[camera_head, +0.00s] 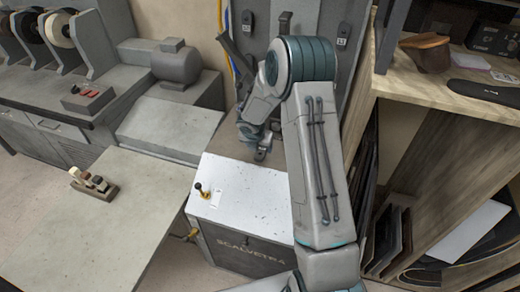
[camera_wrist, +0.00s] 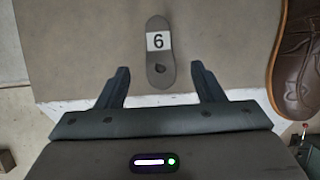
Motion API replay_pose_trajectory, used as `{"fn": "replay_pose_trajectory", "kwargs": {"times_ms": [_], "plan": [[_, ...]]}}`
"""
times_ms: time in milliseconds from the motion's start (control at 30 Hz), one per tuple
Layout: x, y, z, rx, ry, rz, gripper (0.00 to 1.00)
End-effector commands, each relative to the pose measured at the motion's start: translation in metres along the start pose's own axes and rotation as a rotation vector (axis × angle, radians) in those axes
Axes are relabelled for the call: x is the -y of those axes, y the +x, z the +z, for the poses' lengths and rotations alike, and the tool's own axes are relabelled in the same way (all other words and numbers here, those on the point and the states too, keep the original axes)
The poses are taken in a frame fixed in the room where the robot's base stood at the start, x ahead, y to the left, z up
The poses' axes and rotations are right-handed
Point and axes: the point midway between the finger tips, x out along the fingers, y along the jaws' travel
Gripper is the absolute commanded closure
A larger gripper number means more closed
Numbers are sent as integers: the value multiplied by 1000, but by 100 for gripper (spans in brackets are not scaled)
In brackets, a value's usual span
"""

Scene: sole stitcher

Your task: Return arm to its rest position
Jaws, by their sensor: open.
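My gripper (camera_wrist: 160,68) is open in the wrist view, with two dark fingers set apart and nothing held between them. A small grey sole-shaped piece (camera_wrist: 157,57) with a white label reading 6 shows between and beyond the fingertips, over a grey-brown surface (camera_wrist: 90,40). I cannot tell its exact distance from the fingers. In the head view my arm (camera_head: 310,150) rises from the lower middle, bends at the top and comes down over the back of a white-topped cabinet (camera_head: 250,195). The fingers cannot be made out clearly there.
A brown leather shoe (camera_wrist: 297,65) is at the right of the wrist view. A grey bench (camera_head: 100,215) with a wooden plane (camera_head: 93,184) and a machine with a motor (camera_head: 176,62) stand left. A wooden shelf (camera_head: 440,95) stands close on the arm's right.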

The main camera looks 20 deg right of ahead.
Motion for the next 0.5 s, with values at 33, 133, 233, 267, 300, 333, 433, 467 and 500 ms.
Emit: {"fn": "replay_pose_trajectory", "kwargs": {"times_ms": [33, 133, 233, 267, 300, 333, 433, 467, 500], "plan": [[0, -14, 1, 3, 1, 2, 39], [0, -37, 2, 4, 2, 2, 39], [0, -58, 2, 4, 1, 2, 39], [0, -63, 2, 4, 2, 2, 39], [0, -70, 1, 3, -1, 2, 39], [0, -75, 1, 3, 0, 2, 39], [0, -87, 1, 3, 0, 1, 39], [0, -90, 1, 3, 0, 2, 39], [0, -93, 1, 2, 0, 2, 39]]}}
